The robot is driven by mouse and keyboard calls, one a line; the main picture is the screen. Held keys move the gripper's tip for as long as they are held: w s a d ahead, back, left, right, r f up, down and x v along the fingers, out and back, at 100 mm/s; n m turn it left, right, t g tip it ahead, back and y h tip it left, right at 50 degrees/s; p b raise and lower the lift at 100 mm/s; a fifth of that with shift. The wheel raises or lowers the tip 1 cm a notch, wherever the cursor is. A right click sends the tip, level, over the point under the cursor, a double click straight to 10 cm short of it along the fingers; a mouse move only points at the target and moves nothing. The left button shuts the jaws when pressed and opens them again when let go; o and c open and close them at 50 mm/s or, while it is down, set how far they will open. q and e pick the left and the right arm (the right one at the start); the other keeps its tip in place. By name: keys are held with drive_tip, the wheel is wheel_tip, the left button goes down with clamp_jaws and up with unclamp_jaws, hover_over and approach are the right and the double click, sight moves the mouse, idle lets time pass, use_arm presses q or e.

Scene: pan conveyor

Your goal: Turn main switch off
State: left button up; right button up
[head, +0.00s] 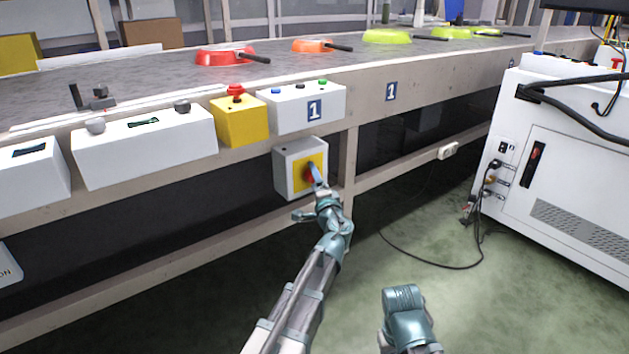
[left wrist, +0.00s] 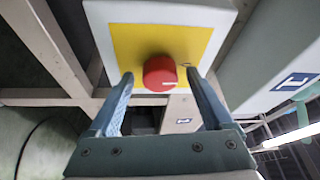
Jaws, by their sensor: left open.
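The main switch is a red round knob (left wrist: 160,76) on a yellow plate (left wrist: 126,45) on a white box. In the head view the box (head: 286,172) hangs below the conveyor edge, and the red knob (head: 309,174) is partly hidden by my left gripper (head: 317,176). In the left wrist view my left gripper (left wrist: 158,95) is open, with one finger on each side of the knob and visible gaps between. A white line on the knob lies nearly horizontal. A teal part of my right arm shows at the bottom; its fingers do not show.
Above the switch are a yellow box with a red button (head: 236,95) and a white button panel (head: 290,108) marked 1. Several pans sit on the conveyor (head: 150,80). A white cabinet (head: 570,160) stands at right, with a cable on the green floor.

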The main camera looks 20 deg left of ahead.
use_arm(q)
drive_tip(key=b+v, duration=0.1)
drive_tip(key=v, duration=1.2)
drive_tip(key=shift+s+d, duration=0.2)
drive_tip(key=shift+s, duration=0.2)
drive_tip(key=s+a+f+n+g+h+p, duration=0.1)
drive_tip(key=s+a+f+n+g+p, duration=0.1)
drive_tip(key=s+n+g+p, duration=0.7)
drive_tip(key=s+d+m+g+h+p, duration=0.3)
drive_tip(key=s+d+g+h+p, duration=0.45)
drive_tip(key=s+d+p, duration=0.55)
wheel_tip(320, 180, up, 37)
drive_tip(key=s+a+p, duration=0.1)
drive_tip(key=p, duration=3.5)
drive_tip(key=shift+s+n+p, duration=0.2)
drive_tip(key=shift+n+p, duration=0.1)
drive_tip(key=shift+p, duration=0.05)
drive_tip(key=shift+f, duration=0.1)
